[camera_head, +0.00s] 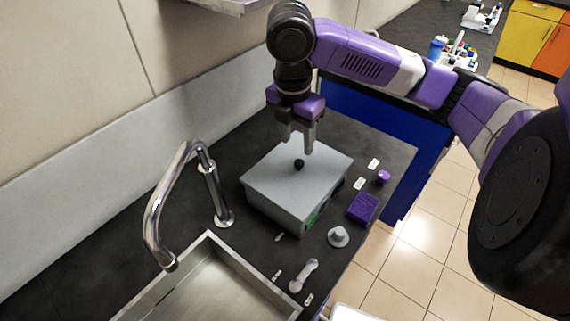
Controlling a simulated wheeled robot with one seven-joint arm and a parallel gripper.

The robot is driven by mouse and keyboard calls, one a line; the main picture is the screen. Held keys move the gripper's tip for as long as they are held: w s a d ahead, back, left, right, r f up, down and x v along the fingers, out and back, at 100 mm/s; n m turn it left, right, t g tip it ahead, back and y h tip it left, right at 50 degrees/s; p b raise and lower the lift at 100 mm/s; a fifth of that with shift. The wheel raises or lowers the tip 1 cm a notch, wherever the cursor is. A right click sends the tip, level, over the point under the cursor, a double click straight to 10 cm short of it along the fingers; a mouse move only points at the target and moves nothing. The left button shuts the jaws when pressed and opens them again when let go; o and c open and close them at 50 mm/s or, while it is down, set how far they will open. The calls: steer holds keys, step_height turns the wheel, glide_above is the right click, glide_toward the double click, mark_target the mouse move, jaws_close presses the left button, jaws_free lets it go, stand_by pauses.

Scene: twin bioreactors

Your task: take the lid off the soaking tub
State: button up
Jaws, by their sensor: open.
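The soaking tub (282,218) is a grey box on the dark counter, right of the tap. Its flat light-grey lid (275,178) lies on top and covers it. A small round black knob (299,164) stands near the middle of the lid. My gripper (297,147) points down above the lid with its two fingers apart. The fingertips look close above the knob, one to each side of it in the picture. I cannot tell how much height is between them. Nothing is held. The tub's inside is hidden by the lid.
A chrome tap (207,185) and a steel sink (215,285) lie left and in front of the tub. A purple block (363,207), a small purple item (383,177), a white conical piece (338,237) and a clear piece (304,275) lie along the counter's right edge. The wall is behind.

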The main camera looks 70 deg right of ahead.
mark_target(299, 162)
steer(key=shift+s+d+f+p, duration=0.1)
steer(key=shift+d+f+p, duration=0.1)
steer(key=shift+f, duration=1.05)
steer(key=shift+d+f+p, duration=0.15)
steer(key=shift+f+p, duration=0.05)
steer(key=shift+f, duration=1.1)
steer(key=shift+s+d+f+p, duration=0.1)
steer(key=shift+d+f+p, duration=0.1)
steer(key=shift+f, duration=1.05)
jaws_close()
